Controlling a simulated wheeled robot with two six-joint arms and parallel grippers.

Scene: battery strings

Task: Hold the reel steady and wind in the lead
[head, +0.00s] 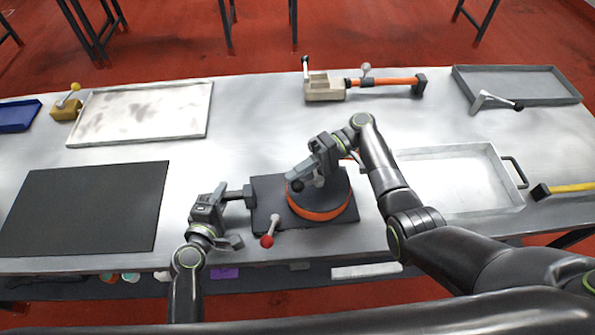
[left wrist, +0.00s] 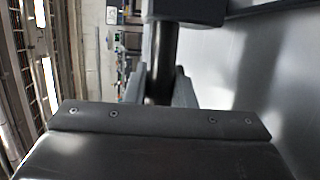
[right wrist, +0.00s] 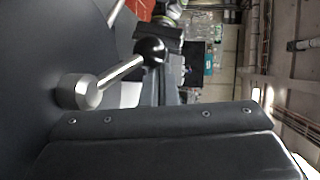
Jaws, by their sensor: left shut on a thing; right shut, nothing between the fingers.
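The reel (head: 341,187) is a dark drum with an orange band, the wound lead (head: 322,215), near its bottom. It stands on a dark base plate (head: 262,212). My left gripper (head: 236,194) is shut on the dark handle (head: 248,196) at the plate's left side; the left wrist view shows the round black bar (left wrist: 161,55) between its fingers (left wrist: 160,88). My right gripper (head: 300,178) is shut and empty above the reel. The right wrist view shows a crank with a silver hub (right wrist: 78,91) and black knob (right wrist: 151,50) close by the fingers; contact is unclear.
A red-knobbed lever (head: 267,241) stands at the plate's front. A black mat (head: 85,210) lies left, a pale tray (head: 140,112) behind it. A shallow tray (head: 450,170) and yellow-handled hammer (head: 565,188) are right. An orange-shafted clamp (head: 385,82) and grey tray (head: 520,85) are at the back.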

